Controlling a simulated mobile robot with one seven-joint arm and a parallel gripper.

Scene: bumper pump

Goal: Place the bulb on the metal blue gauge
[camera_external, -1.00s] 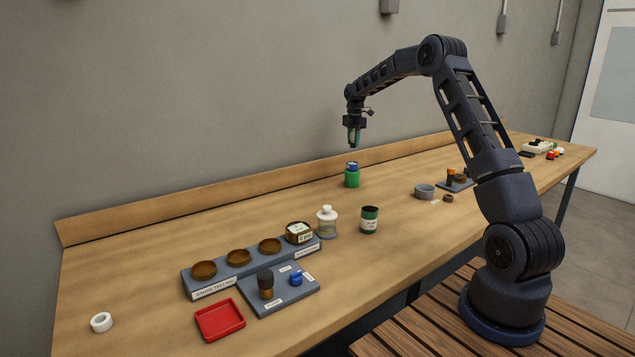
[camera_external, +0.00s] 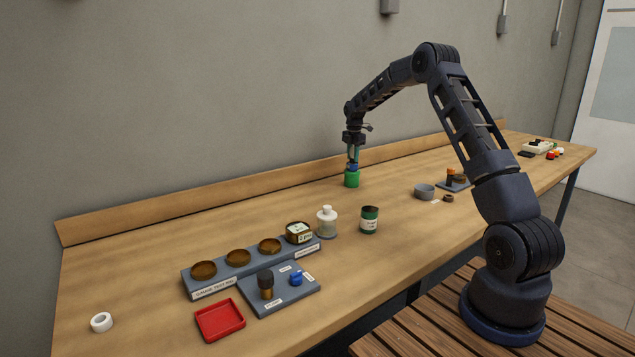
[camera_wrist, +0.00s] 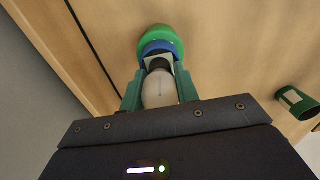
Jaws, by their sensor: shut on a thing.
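My gripper (camera_wrist: 159,92) is shut on a pale, rounded bulb (camera_wrist: 159,92), which sits between its green fingers in the wrist view. In the external view, my gripper (camera_external: 353,160) points down right above a green cylinder (camera_external: 352,180). A blue round piece (camera_wrist: 160,47), which may be the blue gauge, sits on the green cylinder (camera_wrist: 150,35). A dark and pale part shows between the bulb and the blue piece; whether they touch cannot be told. Another small blue piece (camera_external: 296,279) lies on a slate tray in front.
A rack with brown cups (camera_external: 238,258), the slate tray (camera_external: 264,305) and a red tray (camera_external: 220,320) lie at front left. A grey bowl (camera_external: 424,191) is to the right. The wall ledge runs behind.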

